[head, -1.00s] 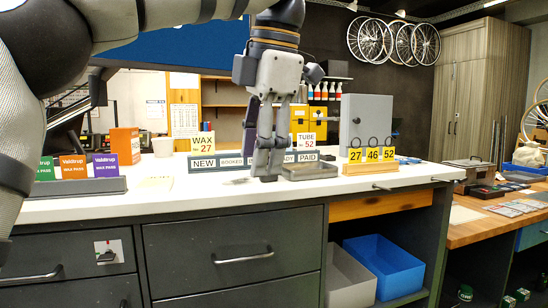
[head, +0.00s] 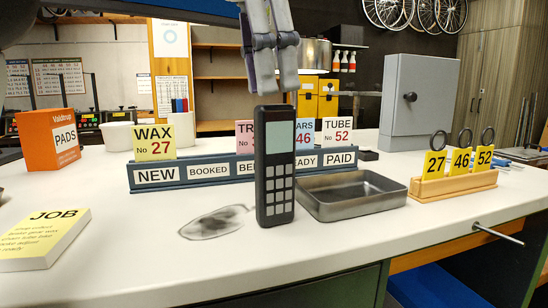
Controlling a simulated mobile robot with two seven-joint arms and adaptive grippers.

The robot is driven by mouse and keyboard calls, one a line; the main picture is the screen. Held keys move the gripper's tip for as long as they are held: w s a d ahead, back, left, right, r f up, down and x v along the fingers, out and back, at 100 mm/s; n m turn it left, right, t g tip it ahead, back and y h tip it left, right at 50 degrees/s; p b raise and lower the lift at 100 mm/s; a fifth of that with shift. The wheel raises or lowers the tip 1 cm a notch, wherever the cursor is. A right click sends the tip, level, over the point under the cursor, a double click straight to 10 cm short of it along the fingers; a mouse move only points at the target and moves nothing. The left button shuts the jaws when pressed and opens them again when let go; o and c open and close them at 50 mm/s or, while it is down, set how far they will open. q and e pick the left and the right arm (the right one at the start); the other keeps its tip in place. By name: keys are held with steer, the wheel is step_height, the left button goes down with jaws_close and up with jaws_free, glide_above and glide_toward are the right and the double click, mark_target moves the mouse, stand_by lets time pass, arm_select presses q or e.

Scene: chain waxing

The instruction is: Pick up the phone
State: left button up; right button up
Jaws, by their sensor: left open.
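The phone (head: 274,170) is a dark handset with a grey-green screen and pale keys. It stands upright on the white counter (head: 340,245), in front of the blue label rail and beside the grey metal tray. My left gripper (head: 273,88) comes down from the top of the picture, open, with its fingertips at the height of the phone's top end. The fingers overlap the space just above and behind the phone, and I cannot tell whether they touch it. The upper part of the gripper is cut off. My right gripper is not in view.
The label rail (head: 158,177) holds cards such as WAX 27. The metal tray (head: 350,194) is right of the phone, with a wooden tag stand (head: 455,188) farther right. A yellow JOB pad (head: 45,240) lies at left. A dark smudge (head: 214,222) marks the counter.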

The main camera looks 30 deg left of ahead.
mark_target(279, 165)
arm_select(q)
steer(key=f, duration=0.3)
steer(key=d+f, duration=0.1)
steer(key=f, duration=0.7)
steer(key=shift+w+d+f+b, duration=0.2)
steer(key=shift+w+d+b, duration=0.05)
steer(key=shift+d+b, duration=0.1)
jaws_close()
